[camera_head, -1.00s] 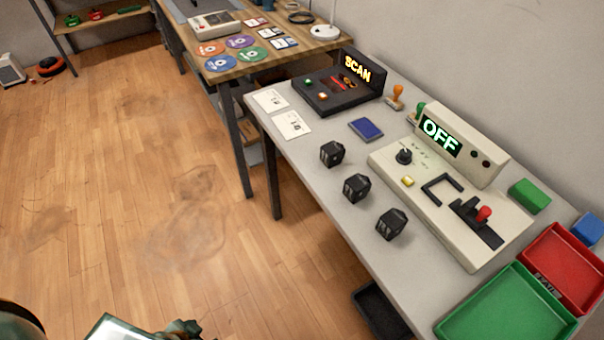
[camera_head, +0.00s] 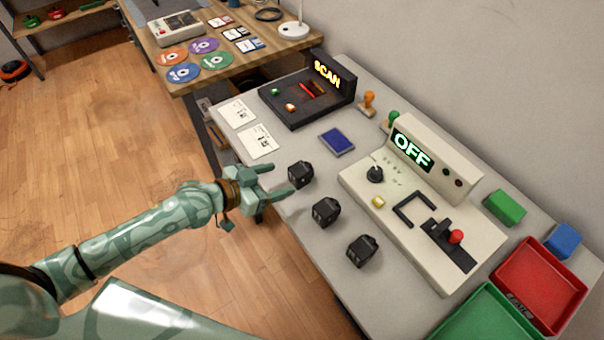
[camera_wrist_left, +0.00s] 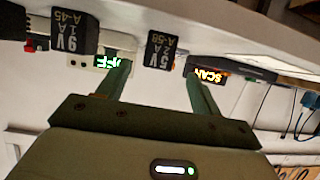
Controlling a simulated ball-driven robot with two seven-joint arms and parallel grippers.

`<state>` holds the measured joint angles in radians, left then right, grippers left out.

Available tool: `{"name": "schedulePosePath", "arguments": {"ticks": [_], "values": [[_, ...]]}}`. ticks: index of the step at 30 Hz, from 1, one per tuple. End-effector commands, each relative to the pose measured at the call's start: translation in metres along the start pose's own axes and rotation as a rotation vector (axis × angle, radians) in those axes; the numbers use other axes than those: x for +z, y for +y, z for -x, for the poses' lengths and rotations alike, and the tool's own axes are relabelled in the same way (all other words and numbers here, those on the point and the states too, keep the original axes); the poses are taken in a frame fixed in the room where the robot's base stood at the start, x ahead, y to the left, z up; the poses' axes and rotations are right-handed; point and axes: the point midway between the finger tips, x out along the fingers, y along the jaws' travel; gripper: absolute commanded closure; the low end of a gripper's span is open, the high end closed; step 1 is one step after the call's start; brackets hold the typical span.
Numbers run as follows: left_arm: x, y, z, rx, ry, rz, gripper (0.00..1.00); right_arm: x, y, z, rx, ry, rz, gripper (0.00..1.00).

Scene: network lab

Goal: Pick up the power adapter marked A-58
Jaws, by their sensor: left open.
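Three black power adapters stand in a row on the grey table. The far one (camera_head: 300,174) is marked A-58; its label reads upside down in the left wrist view (camera_wrist_left: 159,50). The middle one (camera_head: 326,212) is marked A-45 in the left wrist view (camera_wrist_left: 74,32). The marking of the near one (camera_head: 362,251) is not readable. My left gripper (camera_head: 277,181) is open and empty at the table's left edge, pointing at the A-58 adapter and just short of it. In the left wrist view the A-58 adapter appears between the spread fingers (camera_wrist_left: 158,74). My right gripper is not in view.
A beige console (camera_head: 420,215) reading OFF stands right of the adapters. A blue pad (camera_head: 337,141), a black SCAN unit (camera_head: 306,97) and paper cards (camera_head: 257,141) lie behind. Red (camera_head: 545,285) and green (camera_head: 487,315) trays are at the near right.

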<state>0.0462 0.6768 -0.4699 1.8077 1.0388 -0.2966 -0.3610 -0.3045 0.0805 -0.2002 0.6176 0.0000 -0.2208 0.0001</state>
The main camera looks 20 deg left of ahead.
Motion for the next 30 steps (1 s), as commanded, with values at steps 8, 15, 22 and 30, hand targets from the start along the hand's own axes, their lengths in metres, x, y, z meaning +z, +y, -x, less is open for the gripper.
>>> {"name": "schedulePosePath", "arguments": {"ticks": [8,15,22,30], "values": [[0.001,0.000,-0.036,0.000,-0.001,0.002,0.35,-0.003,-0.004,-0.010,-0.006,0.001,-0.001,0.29],[0.010,0.002,-0.072,0.001,-0.001,0.005,0.35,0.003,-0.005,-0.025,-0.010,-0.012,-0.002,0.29],[0.007,0.001,-0.088,0.000,-0.002,0.001,0.35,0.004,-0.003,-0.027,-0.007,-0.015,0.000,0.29],[0.006,0.001,-0.087,0.000,-0.001,0.000,0.68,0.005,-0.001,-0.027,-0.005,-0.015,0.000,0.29]]}}
